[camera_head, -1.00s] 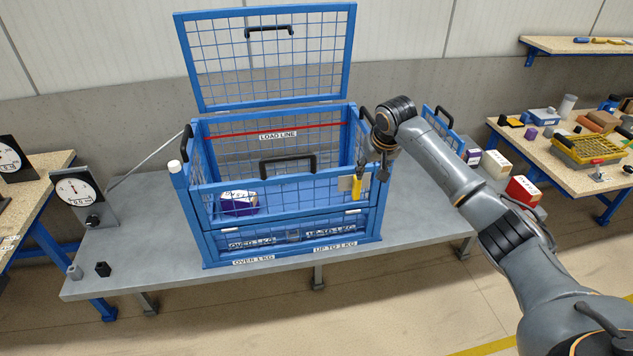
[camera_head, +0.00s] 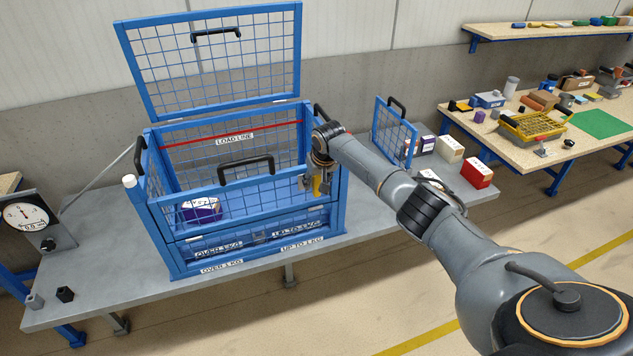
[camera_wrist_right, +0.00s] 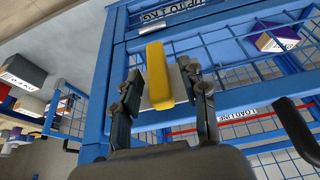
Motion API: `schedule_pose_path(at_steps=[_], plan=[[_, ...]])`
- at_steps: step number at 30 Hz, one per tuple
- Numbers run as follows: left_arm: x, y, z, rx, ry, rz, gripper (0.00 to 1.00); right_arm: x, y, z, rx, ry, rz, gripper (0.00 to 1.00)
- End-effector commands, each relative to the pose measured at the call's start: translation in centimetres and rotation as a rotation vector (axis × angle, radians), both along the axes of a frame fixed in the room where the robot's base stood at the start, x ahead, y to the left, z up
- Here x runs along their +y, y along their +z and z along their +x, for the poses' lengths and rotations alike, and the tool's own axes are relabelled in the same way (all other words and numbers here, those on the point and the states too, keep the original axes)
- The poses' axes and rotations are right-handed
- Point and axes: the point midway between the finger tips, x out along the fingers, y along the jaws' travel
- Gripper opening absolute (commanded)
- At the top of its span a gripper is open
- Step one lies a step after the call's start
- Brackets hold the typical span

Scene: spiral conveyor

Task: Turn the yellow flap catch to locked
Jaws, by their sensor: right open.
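The yellow flap catch (camera_head: 317,184) is at the right end of the blue mesh cage's front (camera_head: 250,190). In the head view it points downward, and my gripper partly hides it. My right gripper (camera_head: 315,180) is at the catch. In the right wrist view my right gripper (camera_wrist_right: 163,82) is open, with the yellow catch (camera_wrist_right: 158,72) between its two fingers. A gap shows on the left of the catch; the right finger is close to it, and I cannot tell if they touch. A metal plate shows behind the catch. My left gripper is not in view.
The cage's mesh lid (camera_head: 215,65) stands open at the back. A purple-and-white box (camera_head: 200,210) sits inside. A small mesh panel (camera_head: 394,132) and several boxes, one of them red (camera_head: 477,172), stand right of the cage. The grey table (camera_head: 110,270) is mostly clear at the left.

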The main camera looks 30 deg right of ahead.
Motion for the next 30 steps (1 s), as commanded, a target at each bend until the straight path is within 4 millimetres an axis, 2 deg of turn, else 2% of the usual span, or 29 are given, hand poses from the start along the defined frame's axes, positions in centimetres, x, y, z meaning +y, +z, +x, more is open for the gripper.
schedule_pose_path(at_steps=[12, 14, 19, 30], plan=[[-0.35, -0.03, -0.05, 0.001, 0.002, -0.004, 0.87, -0.08, -0.62, 0.26, -0.001, 0.000, -0.001, 0.43], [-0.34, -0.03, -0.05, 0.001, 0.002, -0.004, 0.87, -0.08, -0.62, 0.26, -0.001, 0.000, -0.001, 0.33], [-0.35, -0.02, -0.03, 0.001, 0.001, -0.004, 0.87, -0.07, -0.62, 0.25, -0.001, 0.000, 0.000, 0.00], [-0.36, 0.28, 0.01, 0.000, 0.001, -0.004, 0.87, 0.09, -0.55, 0.28, 0.008, 0.001, -0.035, 0.00]])
